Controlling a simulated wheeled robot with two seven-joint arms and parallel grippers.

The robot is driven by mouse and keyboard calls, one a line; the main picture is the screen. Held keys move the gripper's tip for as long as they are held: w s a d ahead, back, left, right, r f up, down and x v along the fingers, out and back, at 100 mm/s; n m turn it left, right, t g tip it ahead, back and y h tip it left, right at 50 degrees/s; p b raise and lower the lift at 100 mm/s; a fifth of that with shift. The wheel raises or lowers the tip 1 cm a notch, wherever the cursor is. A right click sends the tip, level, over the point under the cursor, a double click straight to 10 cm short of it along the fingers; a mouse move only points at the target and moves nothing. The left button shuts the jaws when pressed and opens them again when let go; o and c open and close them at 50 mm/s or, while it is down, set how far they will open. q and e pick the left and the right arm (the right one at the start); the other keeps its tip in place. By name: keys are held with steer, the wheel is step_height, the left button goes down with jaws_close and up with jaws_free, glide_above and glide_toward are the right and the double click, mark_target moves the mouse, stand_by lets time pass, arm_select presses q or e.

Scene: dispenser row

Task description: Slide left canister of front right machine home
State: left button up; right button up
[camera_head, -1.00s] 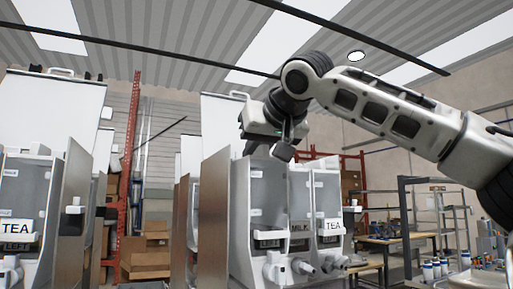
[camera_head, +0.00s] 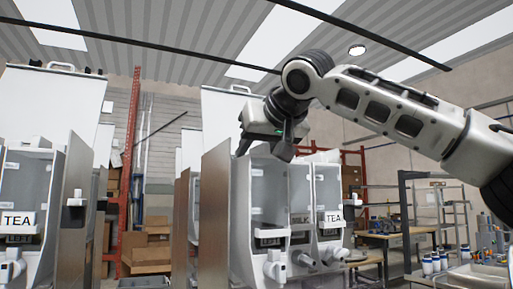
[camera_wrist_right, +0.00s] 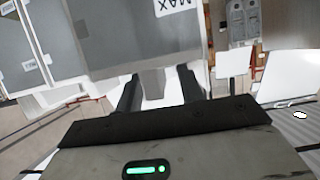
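The front right machine (camera_head: 217,215) stands in the middle of the head view, with grey see-through canisters side by side. Its left canister (camera_head: 269,192) is upright above a dark label plate. My right gripper (camera_head: 264,150) is over the top of this canister, fingers pointing down and spread. In the right wrist view, the two dark fingers (camera_wrist_right: 160,93) stand apart on either side of a pale tab under a grey canister (camera_wrist_right: 130,40) marked MAX. Gaps show between tab and fingers; firm contact cannot be told. My left gripper is not in view.
A white TEA sign (camera_head: 333,217) hangs on the machine's right canister. Spouts (camera_head: 276,266) stick out below. Another machine (camera_head: 28,190) stands at the left, with a brown panel beside it. A workbench (camera_head: 385,236) and shelves are behind at the right.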

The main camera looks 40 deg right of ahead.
steer(key=b+v, duration=0.1)
steer(key=v, duration=1.5)
